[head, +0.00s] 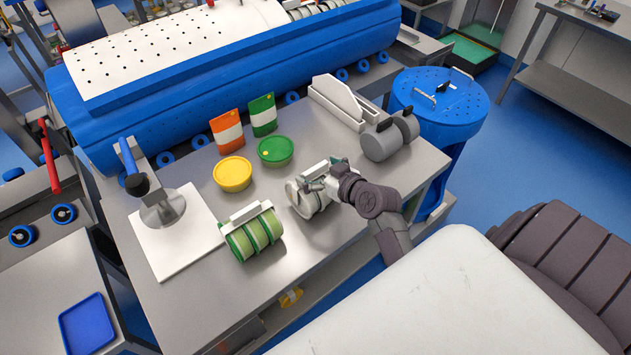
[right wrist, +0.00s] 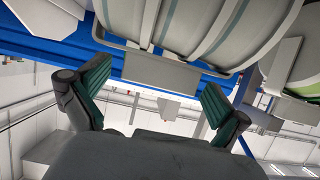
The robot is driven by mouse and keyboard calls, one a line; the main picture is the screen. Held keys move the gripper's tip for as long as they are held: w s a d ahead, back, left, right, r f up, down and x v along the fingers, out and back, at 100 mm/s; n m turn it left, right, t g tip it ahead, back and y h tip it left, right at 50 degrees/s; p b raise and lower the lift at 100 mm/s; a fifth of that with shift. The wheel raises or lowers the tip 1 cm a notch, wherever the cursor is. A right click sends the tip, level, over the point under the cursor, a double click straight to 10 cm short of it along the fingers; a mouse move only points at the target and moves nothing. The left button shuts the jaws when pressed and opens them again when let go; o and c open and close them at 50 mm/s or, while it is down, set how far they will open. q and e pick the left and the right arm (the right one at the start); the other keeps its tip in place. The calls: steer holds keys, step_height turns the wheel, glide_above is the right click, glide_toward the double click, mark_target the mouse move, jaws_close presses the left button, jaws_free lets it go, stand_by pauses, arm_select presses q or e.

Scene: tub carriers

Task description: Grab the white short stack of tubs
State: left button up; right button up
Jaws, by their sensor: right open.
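The white short stack of tubs (head: 301,205) lies on its side in a carrier with a pale handle on the steel table, right of the green-and-white stack (head: 252,236). My right gripper (head: 314,183) is at the top of the white stack, by its handle, and partly hides it. In the right wrist view the white stack (right wrist: 190,25) fills the top, with its pale handle bar (right wrist: 165,70) below. There the fingers of my right gripper (right wrist: 155,88) are spread wide, one toward each end of the bar, with no visible grip. My left gripper is not in view.
Yellow tub (head: 232,174) and green tub (head: 275,151) stand behind, with two pouches (head: 227,132) (head: 263,115). A grey stack (head: 390,136) and white holder (head: 340,105) are at the back right. A lever press on a white board (head: 178,250) is left. Bare table lies in front.

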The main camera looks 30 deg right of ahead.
steer(key=shift+w+a+f, duration=0.1)
steer(key=shift+w+f, duration=0.15)
steer(key=shift+w, duration=0.25)
steer(key=shift+s, duration=0.15)
steer(key=shift+c, duration=0.2)
steer(key=shift+c, duration=1.2)
steer(key=c, duration=1.4)
steer(key=shift+r, duration=0.2)
steer(key=shift+c, duration=0.4)
